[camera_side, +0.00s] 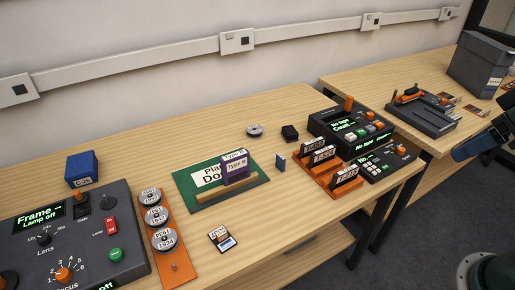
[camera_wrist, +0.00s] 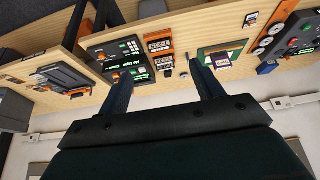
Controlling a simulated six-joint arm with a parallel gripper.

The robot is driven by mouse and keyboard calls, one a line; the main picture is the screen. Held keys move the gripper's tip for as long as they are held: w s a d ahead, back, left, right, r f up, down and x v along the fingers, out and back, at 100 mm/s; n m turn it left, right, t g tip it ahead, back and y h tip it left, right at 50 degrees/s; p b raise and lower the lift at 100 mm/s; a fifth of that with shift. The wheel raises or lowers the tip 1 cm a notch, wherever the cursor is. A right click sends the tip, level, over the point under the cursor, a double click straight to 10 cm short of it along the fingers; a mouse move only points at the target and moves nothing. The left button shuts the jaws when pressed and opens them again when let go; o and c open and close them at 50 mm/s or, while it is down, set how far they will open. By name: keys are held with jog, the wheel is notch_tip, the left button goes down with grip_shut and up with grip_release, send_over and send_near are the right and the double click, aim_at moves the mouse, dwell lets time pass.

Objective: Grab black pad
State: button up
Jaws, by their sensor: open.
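The likely black pad (camera_side: 290,132) is a small dark block on the wooden table in the side view, between a silver disc and the black console. I cannot clearly pick it out in the wrist view. My gripper (camera_wrist: 162,70) is open in the wrist view, its two dark blue fingers spread apart and nothing visibly held between them. In the side view my gripper (camera_side: 472,148) is partly visible at the right edge, far to the right of the pad and apart from it.
Near the pad are a silver disc (camera_side: 254,130), a small blue block (camera_side: 281,162), a black console (camera_side: 345,130) and an orange rack (camera_side: 330,178) of labelled cards. A green board (camera_side: 195,174) lies left. A second table (camera_side: 452,138) carries a dark device and grey box (camera_side: 482,65).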

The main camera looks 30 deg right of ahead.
jog(key=shift+w, duration=0.1)
jog(key=w+m, duration=0.1)
jog(key=w, duration=2.4)
jog(key=w+f, duration=0.6)
jog(key=w, duration=0.3)
jog(key=m+h, duration=0.1)
send_near(291, 130)
jog(key=shift+s+v, duration=0.15)
jog(key=shift+v, duration=0.95)
jog(key=shift+s+v, duration=0.15)
jog(key=shift+v, duration=0.95)
jog(key=shift+w+a+f, duration=0.1)
jog(key=shift+f, duration=0.2)
jog(key=shift+x, duration=4.15)
jog(key=shift+w, duration=0.15)
